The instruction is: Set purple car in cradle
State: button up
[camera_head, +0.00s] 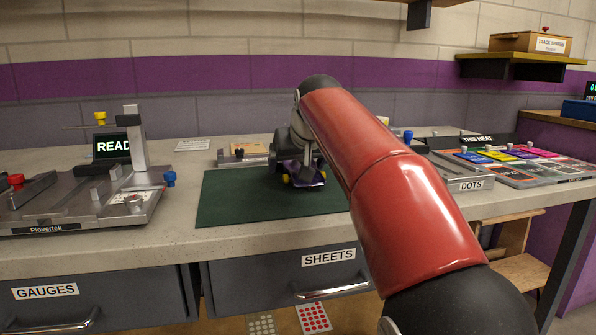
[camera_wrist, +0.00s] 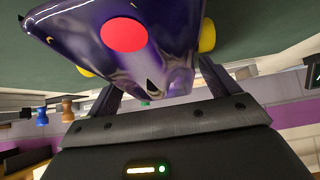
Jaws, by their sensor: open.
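The purple car (camera_head: 311,183) sits on the dark green mat (camera_head: 225,205), partly hidden by my gripper and arm in the head view. It has yellow wheels. In the wrist view the glossy purple car (camera_wrist: 175,40) fills the top, with a red disc on its body. My gripper (camera_head: 303,166) is at the car, and in the wrist view its fingers (camera_wrist: 155,82) stand apart, one on each side of the car's near end. Contact between fingers and car cannot be told. I cannot tell which part is the cradle; a grey Plovertek fixture (camera_head: 85,215) stands at left.
A small tray (camera_head: 240,158) lies behind the mat. The mat's left part is clear.

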jog(key=c, duration=1.2)
jog(key=shift+r, duration=0.15)
